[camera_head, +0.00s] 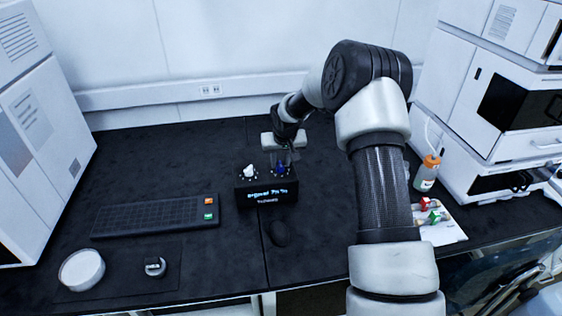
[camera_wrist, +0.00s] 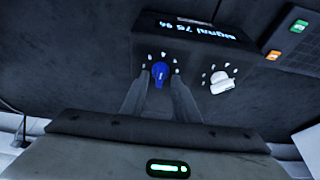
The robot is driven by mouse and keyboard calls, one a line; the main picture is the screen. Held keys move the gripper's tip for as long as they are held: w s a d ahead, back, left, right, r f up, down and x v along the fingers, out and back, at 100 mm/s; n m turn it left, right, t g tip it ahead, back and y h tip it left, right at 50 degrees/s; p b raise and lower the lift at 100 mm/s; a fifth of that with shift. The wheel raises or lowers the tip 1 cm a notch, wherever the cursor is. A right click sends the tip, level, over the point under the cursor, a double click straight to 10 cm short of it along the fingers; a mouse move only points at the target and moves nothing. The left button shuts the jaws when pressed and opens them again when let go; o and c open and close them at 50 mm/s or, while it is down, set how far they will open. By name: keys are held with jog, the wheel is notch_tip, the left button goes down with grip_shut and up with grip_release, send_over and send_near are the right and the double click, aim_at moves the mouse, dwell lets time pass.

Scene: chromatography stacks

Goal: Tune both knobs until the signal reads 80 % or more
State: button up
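A small black box (camera_head: 266,196) stands on the bench, with a white knob (camera_head: 249,170) on the left of its top and a blue knob (camera_head: 281,169) on the right. Its lit display reads signal 75 % in the wrist view (camera_wrist: 198,28). My gripper (camera_head: 284,160) points down at the blue knob. In the wrist view, the fingers stand either side of the blue knob (camera_wrist: 160,71); whether they touch it is unclear. The white knob (camera_wrist: 221,82) is to the right there, clear of the fingers. Pale marker dots ring both knobs.
A dark panel (camera_head: 150,217) with orange and green buttons lies left of the box, and a dark mouse-like object (camera_head: 279,233) lies in front. A bottle (camera_head: 427,173) stands at right. White instruments flank the bench. The bench behind the panel is clear.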

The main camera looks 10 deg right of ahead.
jog(key=shift+f, duration=0.1)
grip_shut()
jog(key=shift+f+b, duration=0.15)
jog(key=shift+b, duration=0.25)
jog(key=shift+w+a+f+m+h+b, duration=0.15)
jog(key=shift+m+h+b, duration=0.15)
jog(key=shift+m+b, duration=0.5)
jog(key=shift+a+m+h+b, duration=0.1)
jog(key=shift+m+h+b, duration=0.2)
jog(key=shift+m+b, duration=0.5)
jog(key=shift+a+m+h+b, duration=0.1)
jog(key=shift+m+h+b, duration=0.3)
jog(key=shift+m+b, duration=0.7)
jog(key=shift+r+m+g+h+b, duration=0.15)
jog(key=shift+m+g+h+b, duration=0.15)
jog(key=shift+m, duration=0.55)
jog(key=shift+r+m+g+h+b, duration=0.1)
jog(key=shift+m+g+h+b, duration=0.15)
jog(key=shift+m, duration=0.6)
jog(key=shift+a, duration=0.1)
